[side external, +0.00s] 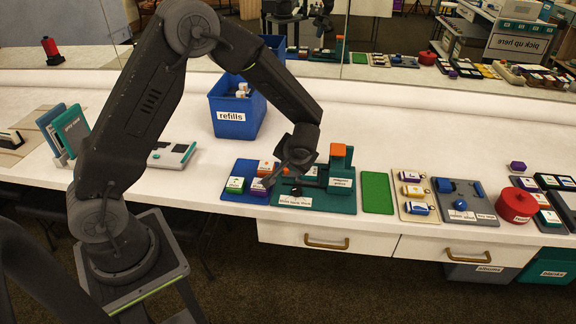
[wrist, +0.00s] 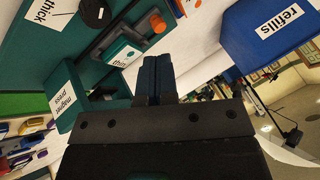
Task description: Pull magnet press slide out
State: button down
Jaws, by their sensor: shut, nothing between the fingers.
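The magnet press (side external: 343,172) is a teal block with an orange top, standing on a teal base with a white label. In the wrist view, its labelled block (wrist: 62,118) is at left. A teal-framed piece with a white label starting "thin" (wrist: 122,56) sits beside it, near a dark round knob (wrist: 94,14); I cannot tell for certain which part is the slide. My gripper (side external: 272,182) is low over the left part of the press base. Its fingers (wrist: 155,62) are shut and empty, close to the labelled piece; contact is unclear.
A blue "refills" bin (side external: 236,112) stands behind, and it also shows in the wrist view (wrist: 270,45). Small labelled blocks (side external: 236,185) lie on a blue tray left of the press. A green mat (side external: 377,192) lies to its right.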

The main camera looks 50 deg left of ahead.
aim_at(285, 171)
jog(key=d, duration=0.2)
jog(key=w+d+r, duration=0.1)
jog(key=x, duration=1)
jog(key=shift+s+a, duration=0.75)
jog(key=shift+a, duration=0.1)
jog(key=shift+r, duration=0.15)
